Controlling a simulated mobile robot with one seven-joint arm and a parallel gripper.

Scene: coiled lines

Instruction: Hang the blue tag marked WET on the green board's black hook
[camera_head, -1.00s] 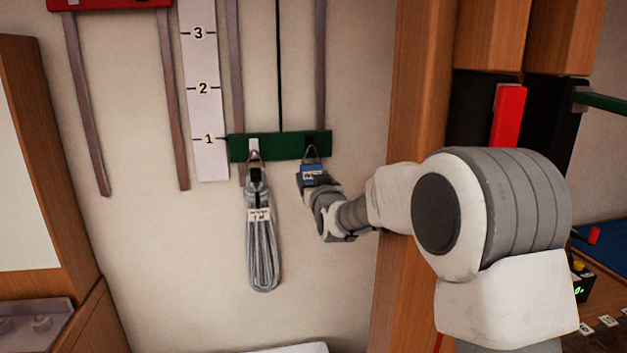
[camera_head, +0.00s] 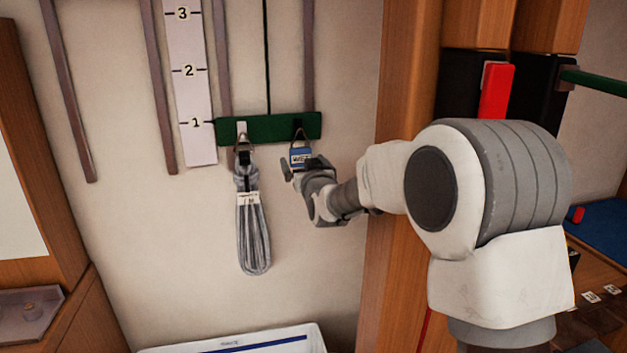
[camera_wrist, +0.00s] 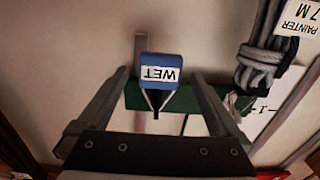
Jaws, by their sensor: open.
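The blue tag marked WET (camera_head: 300,156) hangs by its wire loop from the black hook (camera_head: 299,134) at the right end of the green board (camera_head: 268,128). In the wrist view the tag (camera_wrist: 160,68) appears upside down, its loop running to the dark hook in front of the green board (camera_wrist: 185,97). My gripper (camera_head: 303,172) is open just below and in front of the tag. Its fingers are spread to either side of the tag in the wrist view, with gaps showing between them and the tag.
A grey coiled line (camera_head: 253,230) with a white label hangs from the white hook (camera_head: 242,131), left of the tag. A numbered white strip (camera_head: 190,85) is on the wall. A wooden post (camera_head: 400,90) stands right; a white bin (camera_head: 240,342) is below.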

